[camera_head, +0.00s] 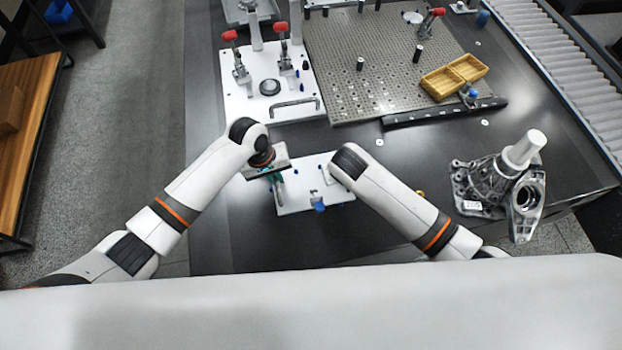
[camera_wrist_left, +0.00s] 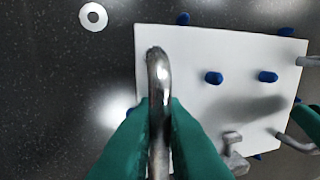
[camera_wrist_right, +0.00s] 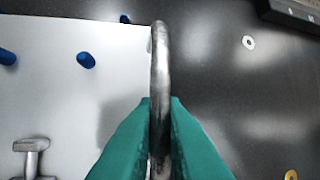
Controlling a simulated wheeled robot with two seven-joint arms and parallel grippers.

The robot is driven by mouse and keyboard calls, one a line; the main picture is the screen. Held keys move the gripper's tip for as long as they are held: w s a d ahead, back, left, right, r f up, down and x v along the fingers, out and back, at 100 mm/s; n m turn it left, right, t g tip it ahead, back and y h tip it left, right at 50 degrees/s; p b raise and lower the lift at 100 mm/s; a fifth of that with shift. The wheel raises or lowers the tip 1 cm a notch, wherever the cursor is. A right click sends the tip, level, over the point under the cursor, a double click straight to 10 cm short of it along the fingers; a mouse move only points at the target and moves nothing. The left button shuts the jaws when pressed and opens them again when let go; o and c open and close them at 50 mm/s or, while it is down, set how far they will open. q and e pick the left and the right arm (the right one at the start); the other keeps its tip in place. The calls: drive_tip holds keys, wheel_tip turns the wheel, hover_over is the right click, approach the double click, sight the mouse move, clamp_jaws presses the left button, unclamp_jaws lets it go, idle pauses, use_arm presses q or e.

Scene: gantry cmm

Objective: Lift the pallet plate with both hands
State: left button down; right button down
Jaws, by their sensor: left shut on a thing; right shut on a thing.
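The pallet plate (camera_head: 302,193) is a white rectangular plate with blue pegs and a metal handle at each side, over the dark table in front of me. My left gripper (camera_head: 277,179) is at its left side. In the left wrist view its green fingers (camera_wrist_left: 159,115) are shut on the left metal handle (camera_wrist_left: 158,68). In the right wrist view my right gripper (camera_wrist_right: 159,112) is shut on the right handle (camera_wrist_right: 160,52); in the head view my right arm hides most of this grip. I cannot tell whether the plate touches the table.
Behind the plate are a white fixture plate with red-tipped clamps (camera_head: 240,100) and a perforated grey plate (camera_head: 350,60) with a yellow tray (camera_head: 440,84). A dark bar (camera_head: 440,113) lies before it. A metal casting (camera_head: 485,183) stands at right. Bare table lies left of the pallet plate.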

use_arm(q)
drive_tip(key=shift+w+r, duration=0.1)
drive_tip(key=shift+r, duration=0.05)
use_arm(e)
drive_tip(key=shift+r, duration=0.15)
